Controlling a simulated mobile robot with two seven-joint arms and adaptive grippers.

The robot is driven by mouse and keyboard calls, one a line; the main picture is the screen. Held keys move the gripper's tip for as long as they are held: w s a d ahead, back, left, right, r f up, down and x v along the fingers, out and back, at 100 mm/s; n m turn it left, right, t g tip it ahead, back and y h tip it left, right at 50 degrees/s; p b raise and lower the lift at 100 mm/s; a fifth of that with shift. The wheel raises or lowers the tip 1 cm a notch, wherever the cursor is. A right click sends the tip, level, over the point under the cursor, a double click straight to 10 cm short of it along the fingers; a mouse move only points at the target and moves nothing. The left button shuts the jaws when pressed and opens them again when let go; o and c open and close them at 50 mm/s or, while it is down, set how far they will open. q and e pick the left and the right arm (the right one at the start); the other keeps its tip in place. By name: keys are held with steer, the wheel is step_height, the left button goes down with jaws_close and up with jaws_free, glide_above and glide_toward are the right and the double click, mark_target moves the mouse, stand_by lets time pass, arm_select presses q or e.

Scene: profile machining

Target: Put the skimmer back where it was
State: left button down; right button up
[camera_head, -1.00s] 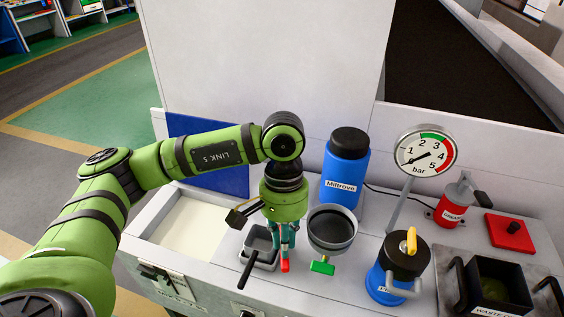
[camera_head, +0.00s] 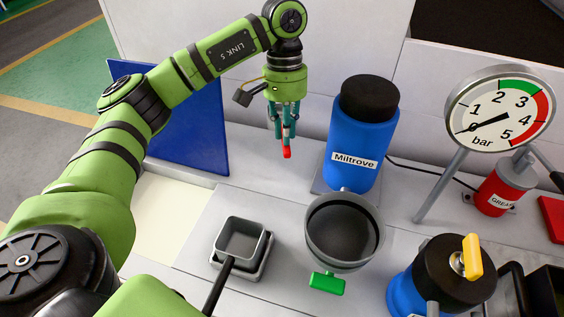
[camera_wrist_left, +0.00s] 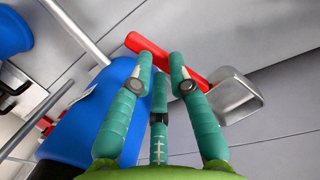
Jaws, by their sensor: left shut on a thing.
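The skimmer, as I take it, is a tool with a red handle and a grey metal scoop-like head; it shows in the left wrist view (camera_wrist_left: 237,96). My left gripper (camera_wrist_left: 163,68) is shut on its red handle. In the head view, my left gripper (camera_head: 285,125) points down, raised above the rear of the bench, left of the blue Miltrove bottle. Only the red end of the skimmer (camera_head: 287,153) shows clearly below the fingers there; its head is hidden. My right gripper is not in view.
A square grey pan with a black handle (camera_head: 232,262) stands at the front. A round grey bowl (camera_head: 372,250) with a green grip is beside it. The Miltrove bottle (camera_head: 357,145), a pressure gauge (camera_head: 500,117) and a blue-black canister (camera_head: 448,272) stand rightward. A blue panel (camera_head: 185,130) is behind the arm.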

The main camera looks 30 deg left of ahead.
arm_select(q)
step_height(320, 180, down, 7)
steer(key=shift+w+a+r+p, duration=0.1)
steer(key=shift+p, duration=0.55)
steer(key=shift+f, duration=1.55)
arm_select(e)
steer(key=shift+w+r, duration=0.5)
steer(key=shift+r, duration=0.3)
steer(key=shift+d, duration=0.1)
arm_select(q)
steer(key=shift+f, duration=0.15)
steer(key=c, duration=1.2)
jaws_free()
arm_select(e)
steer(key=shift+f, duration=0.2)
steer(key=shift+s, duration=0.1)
